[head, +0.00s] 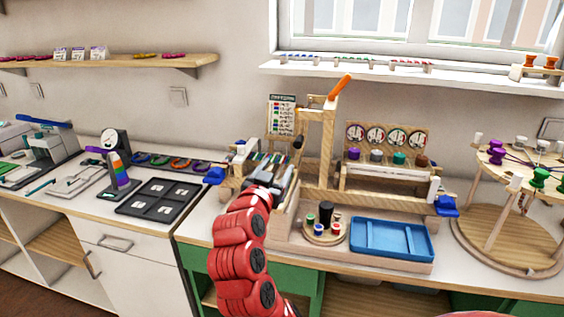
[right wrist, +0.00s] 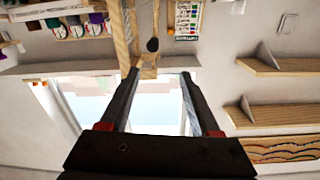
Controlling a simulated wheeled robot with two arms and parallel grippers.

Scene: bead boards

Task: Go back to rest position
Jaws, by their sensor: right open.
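My right arm, red, rises from the bottom middle of the head view. Its dark gripper (head: 285,180) is over the front left of the wooden bead station (head: 330,165), near the striped rack. In the right wrist view my right gripper (right wrist: 161,75) has its two fingers spread wide, with nothing between them. That view is upside down, showing the window, wall and shelves. Whether the gripper touches the station cannot be told. My left gripper is not in view.
A blue tray (head: 392,240) and a round wooden holder with spools (head: 324,231) sit right of my arm. A black tray (head: 158,199) lies on the left counter. A round wooden stand (head: 510,235) is at the right. A wall shelf (head: 120,66) hangs upper left.

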